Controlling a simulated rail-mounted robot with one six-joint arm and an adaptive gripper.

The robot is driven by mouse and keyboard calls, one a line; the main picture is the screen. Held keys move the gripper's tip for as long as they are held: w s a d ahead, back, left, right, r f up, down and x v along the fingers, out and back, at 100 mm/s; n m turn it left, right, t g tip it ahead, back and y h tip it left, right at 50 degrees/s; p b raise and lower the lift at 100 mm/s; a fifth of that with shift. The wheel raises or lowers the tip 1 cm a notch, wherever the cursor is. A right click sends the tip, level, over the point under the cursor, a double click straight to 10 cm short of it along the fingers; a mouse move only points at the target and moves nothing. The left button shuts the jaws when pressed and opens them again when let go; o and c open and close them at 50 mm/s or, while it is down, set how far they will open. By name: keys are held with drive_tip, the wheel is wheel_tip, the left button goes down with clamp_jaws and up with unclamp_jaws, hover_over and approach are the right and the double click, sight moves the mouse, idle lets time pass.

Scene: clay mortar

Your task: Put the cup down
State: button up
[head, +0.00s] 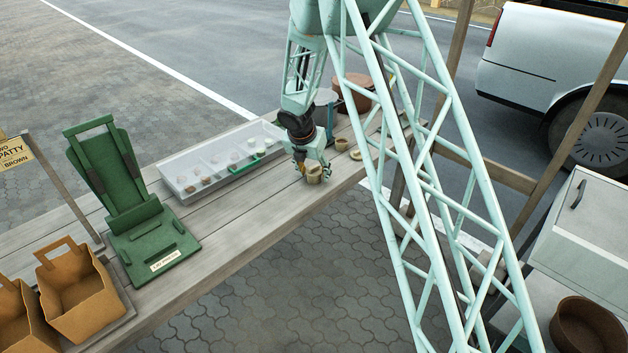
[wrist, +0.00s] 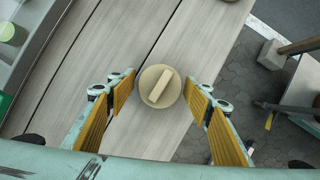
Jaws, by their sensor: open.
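A small tan cup (head: 314,176) stands on the grey wooden table (head: 240,222) near its front edge. In the wrist view I see the cup (wrist: 146,86) from above, round, with a pale bar lying across its middle. My gripper (head: 308,163) is right at the cup. In the wrist view my gripper (wrist: 163,93) has its yellow-padded fingers spread on either side of the cup, with a gap showing on both sides. The cup looks upright on the boards.
A compartment tray (head: 178,190) lies left of my gripper. Another cup (head: 341,145) and a small round piece (head: 356,155) sit to the right, with a brown pot (head: 358,92) behind. A green stand (head: 150,245) and paper bags (head: 85,300) are at left. Bare table lies between.

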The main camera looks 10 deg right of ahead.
sight(314, 167)
drive_tip(key=shift+f, duration=0.2)
drive_tip(key=shift+c, duration=0.2)
drive_tip(key=c, duration=0.8)
drive_tip(key=shift+c, duration=0.4)
drive_tip(key=shift+r, duration=0.1)
drive_tip(key=shift+w+r+p, duration=0.1)
drive_tip(key=shift+r+p, duration=0.8)
drive_tip(key=shift+r, duration=0.8)
drive_tip(key=shift+s, duration=0.2)
drive_tip(key=s+r+b, duration=0.1)
drive_tip(key=s+b, duration=0.1)
drive_tip(key=s, duration=1.3)
drive_tip(key=shift+s+r+b, duration=0.25)
drive_tip(key=shift+s+b, duration=0.1)
drive_tip(key=shift+b, duration=0.05)
